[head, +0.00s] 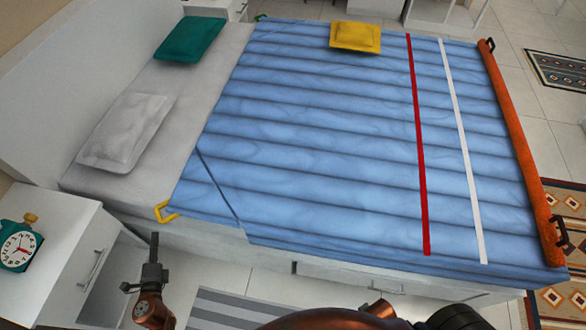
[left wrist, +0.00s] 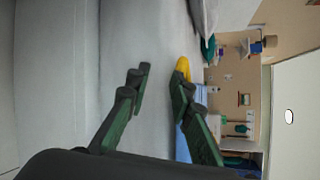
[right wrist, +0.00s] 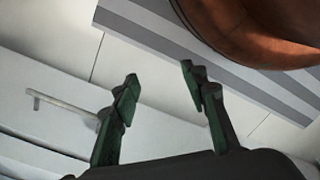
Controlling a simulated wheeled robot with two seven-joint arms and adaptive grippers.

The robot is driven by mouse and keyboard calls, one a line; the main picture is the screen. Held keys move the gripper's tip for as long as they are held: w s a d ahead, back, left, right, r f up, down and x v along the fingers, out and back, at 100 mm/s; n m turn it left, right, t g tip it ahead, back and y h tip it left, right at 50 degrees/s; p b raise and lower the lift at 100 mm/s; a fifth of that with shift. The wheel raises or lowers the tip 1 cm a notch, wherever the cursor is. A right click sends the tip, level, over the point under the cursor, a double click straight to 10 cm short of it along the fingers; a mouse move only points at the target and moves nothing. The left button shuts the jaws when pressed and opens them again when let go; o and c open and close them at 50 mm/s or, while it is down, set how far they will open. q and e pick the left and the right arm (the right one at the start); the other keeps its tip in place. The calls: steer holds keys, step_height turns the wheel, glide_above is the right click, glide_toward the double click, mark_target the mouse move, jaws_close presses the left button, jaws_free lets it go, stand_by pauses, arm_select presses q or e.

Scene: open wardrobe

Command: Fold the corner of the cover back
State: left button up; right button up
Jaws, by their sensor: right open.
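The blue cover (head: 330,120) lies over most of the bed. A yellow handle (head: 165,211) sits at its near left corner, and a dark slanting line (head: 217,186) crosses the cover beside that corner. The corner lies flat. My left gripper (head: 154,243) is below the handle, in front of the bed's side, and apart from it. In the left wrist view its fingers (left wrist: 160,74) are open and empty, with the yellow handle (left wrist: 184,67) beyond the right fingertip. My right gripper (right wrist: 160,75) is open and empty, in front of white drawer fronts.
A white nightstand (head: 62,245) with a green clock (head: 17,246) stands at the left. Grey (head: 125,130), green (head: 190,40) and yellow (head: 355,37) pillows lie on the bed. An orange roll (head: 522,150) lies along the cover's right end. A striped rug (head: 225,309) is on the floor.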

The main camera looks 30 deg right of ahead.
mark_target(158, 215)
arm_select(q)
steer(key=shift+w+d+r+m+t+h+b, duration=0.15)
steer(key=shift+w+d+r+m+b, duration=0.15)
steer(key=shift+w+d+r+m, duration=0.25)
steer(key=shift+w+d+r+m+t+h+b, duration=0.15)
steer(key=shift+w+d+r+m+b, duration=0.1)
steer(key=shift+w+d+r+m, duration=0.25)
steer(key=b+x, duration=0.2)
steer(key=x, duration=0.4)
steer(key=shift+w+d+f, duration=0.15)
steer(key=shift+w+d, duration=0.05)
steer(key=shift+w, duration=0.45)
arm_select(e)
step_height(158, 215, up, 9)
steer(key=w+a, duration=0.1)
steer(key=shift+a, duration=0.2)
arm_select(q)
steer(key=shift+c, duration=0.6)
jaws_close()
